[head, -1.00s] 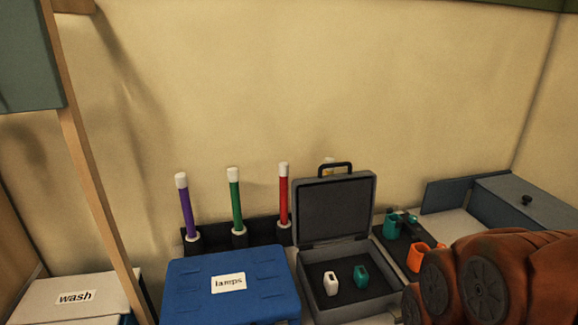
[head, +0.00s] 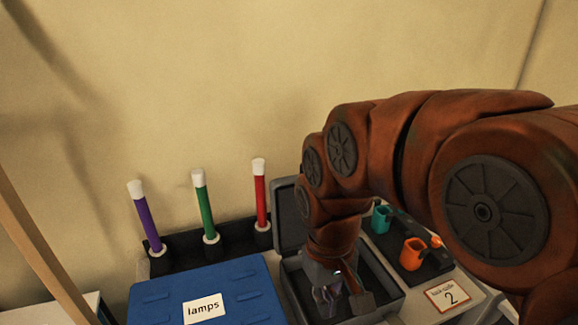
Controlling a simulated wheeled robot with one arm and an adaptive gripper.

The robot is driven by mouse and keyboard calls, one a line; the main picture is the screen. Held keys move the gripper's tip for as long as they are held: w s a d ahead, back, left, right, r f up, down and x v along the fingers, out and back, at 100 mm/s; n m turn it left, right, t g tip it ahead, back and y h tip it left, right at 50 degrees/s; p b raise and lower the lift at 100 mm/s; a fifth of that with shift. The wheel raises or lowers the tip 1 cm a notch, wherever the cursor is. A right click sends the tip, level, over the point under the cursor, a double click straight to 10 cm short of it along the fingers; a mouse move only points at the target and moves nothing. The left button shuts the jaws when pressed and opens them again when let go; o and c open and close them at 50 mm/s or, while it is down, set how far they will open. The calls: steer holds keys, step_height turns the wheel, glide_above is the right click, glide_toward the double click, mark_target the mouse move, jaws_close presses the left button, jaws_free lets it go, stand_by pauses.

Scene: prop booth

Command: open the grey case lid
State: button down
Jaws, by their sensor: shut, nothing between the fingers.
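The grey case (head: 386,306) stands open on the table, right of the blue box. Its lid (head: 287,218) is raised and leans back at the rear, mostly hidden behind my arm. My gripper (head: 340,296) points down over the open case's dark interior. It is shut, with nothing seen held in it. The gripper covers much of the case floor, so the white and teal pieces inside cannot be made out clearly. I cannot tell whether the gripper touches anything in the case.
A blue box (head: 165,297) labelled "lamps" is left of the case. Purple (head: 147,221), green (head: 205,208) and red (head: 260,197) tubes stand upright behind it. Teal (head: 381,219) and orange (head: 411,254) cups sit on a dark tray (head: 437,268) at right, near a card (head: 448,295) marked 2.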

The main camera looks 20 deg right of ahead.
steer(key=w+d+r+t+b, duration=0.1)
steer(key=w+r, duration=0.3)
steer(key=w, duration=0.9)
steer(key=w+d+r+t+b, duration=0.1)
steer(key=w+d+r, duration=0.3)
steer(key=w, duration=0.9)
steer(key=w+d+r+t+b, duration=0.1)
steer(key=w+r, duration=0.3)
steer(key=w, duration=0.9)
steer(key=shift+w+d+t, duration=0.15)
steer(key=shift+d+t, duration=0.25)
steer(key=shift+d, duration=0.45)
steer(key=shift+f, duration=0.2)
step_height(320, 180, down, 9)
steer(key=s+p, duration=0.1)
steer(key=p, duration=0.3)
steer(key=shift+s, duration=0.4)
steer(key=shift+r, duration=0.1)
